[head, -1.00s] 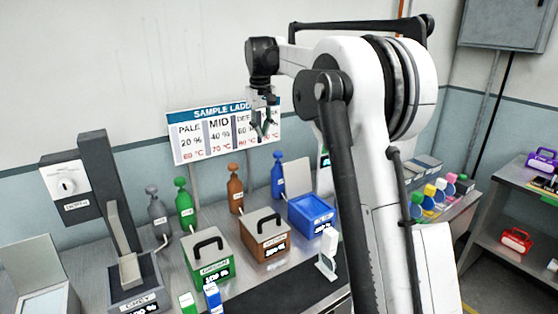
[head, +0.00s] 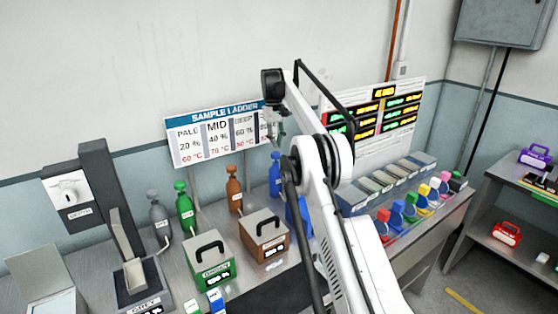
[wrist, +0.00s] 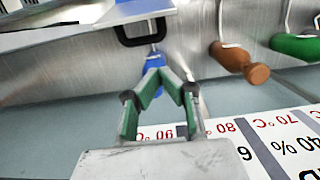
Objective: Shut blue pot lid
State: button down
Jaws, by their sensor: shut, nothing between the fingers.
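The blue pot (head: 304,212) stands on the bench in the head view, mostly hidden behind my arm. Its lid is hidden there. In the wrist view, which is upside down, a grey plate with a black handle (wrist: 122,32) shows at the top, apparently the raised lid. My gripper (wrist: 165,76) has its green-sided fingers drawn together at the tips, with nothing held. Its tips point toward the handle, and a gap seems to remain. In the head view my gripper (head: 278,138) is high, in front of the sample ladder sign, above the blue bottle.
A blue bottle (head: 275,174) stands behind the pot. The closed brown pot (head: 264,238) and green pot (head: 209,262) stand to the left. Brown (wrist: 240,62) and green (wrist: 297,46) bottles show in the wrist view. Coloured items (head: 411,204) line the right bench.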

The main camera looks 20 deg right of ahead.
notch_tip(320, 180, down, 10)
jog(key=s+p, duration=0.1)
dwell(0.5)
jog(key=shift+s+d, duration=0.1)
jog(key=shift+s+d+r+b, duration=0.1)
jog(key=shift+s+r+b, duration=0.1)
jog(key=shift+s+b, duration=0.1)
